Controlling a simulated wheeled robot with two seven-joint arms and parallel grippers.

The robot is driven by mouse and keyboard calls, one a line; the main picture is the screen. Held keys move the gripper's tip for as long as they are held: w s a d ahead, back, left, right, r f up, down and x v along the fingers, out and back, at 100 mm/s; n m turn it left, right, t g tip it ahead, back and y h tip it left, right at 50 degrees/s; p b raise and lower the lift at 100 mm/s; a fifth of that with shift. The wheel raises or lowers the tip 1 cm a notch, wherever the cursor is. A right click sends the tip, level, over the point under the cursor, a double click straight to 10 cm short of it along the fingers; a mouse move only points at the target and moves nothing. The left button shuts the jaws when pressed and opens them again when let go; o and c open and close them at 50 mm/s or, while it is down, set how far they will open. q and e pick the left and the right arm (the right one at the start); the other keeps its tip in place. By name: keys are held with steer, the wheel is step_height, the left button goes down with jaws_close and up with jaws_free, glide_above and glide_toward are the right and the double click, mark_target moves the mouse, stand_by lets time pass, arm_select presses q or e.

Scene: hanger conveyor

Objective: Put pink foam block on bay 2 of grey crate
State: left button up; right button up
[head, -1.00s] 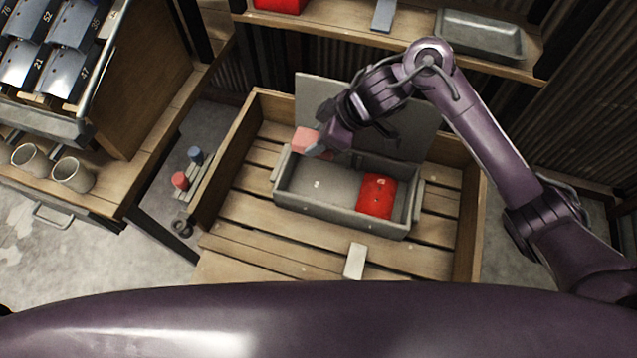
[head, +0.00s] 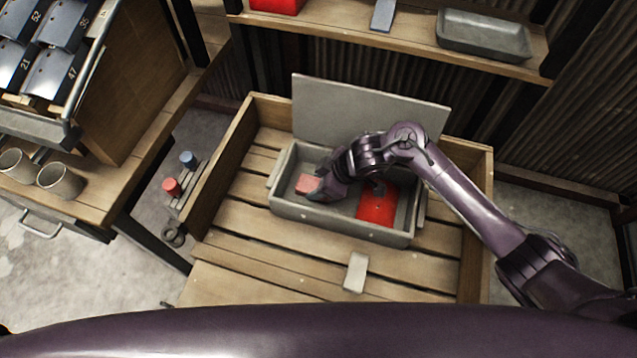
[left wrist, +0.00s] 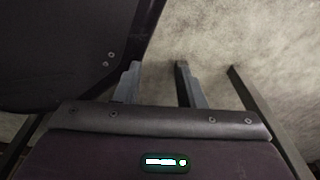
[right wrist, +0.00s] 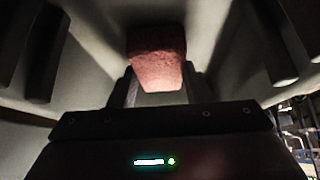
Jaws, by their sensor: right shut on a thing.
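The pink foam block (head: 307,184) is in my right gripper (head: 316,192), inside the left part of the grey crate (head: 330,231). In the right wrist view the block (right wrist: 157,58) sits between the fingers, with pale grey crate walls around it. I cannot tell whether its underside touches the crate floor. A red piece (head: 376,206) fills the right part of the crate, partly behind my right arm. No bay numbers are readable. My left gripper (left wrist: 160,84) is open and empty in the left wrist view, above pale floor; it is out of the head view.
The crate's grey lid (head: 365,115) stands up behind it. Both are within a slatted wooden box (head: 222,165) with raised sides. A small pale block (head: 356,272) lies in front of the crate. A shelf with a grey tray (head: 484,36) is behind.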

steer(key=o, duration=1)
steer(key=shift+c, duration=0.2)
steer(key=shift+d+r, duration=0.2)
steer(key=shift+r, duration=0.25)
arm_select(q)
steer(key=s+p, duration=0.1)
steer(key=s, duration=0.1)
steer(key=s+a+p, duration=0.1)
steer(key=s, duration=0.2)
steer(key=shift+s, duration=0.2)
arm_select(e)
steer(key=v, duration=1.1)
steer(key=shift+s, duration=0.15)
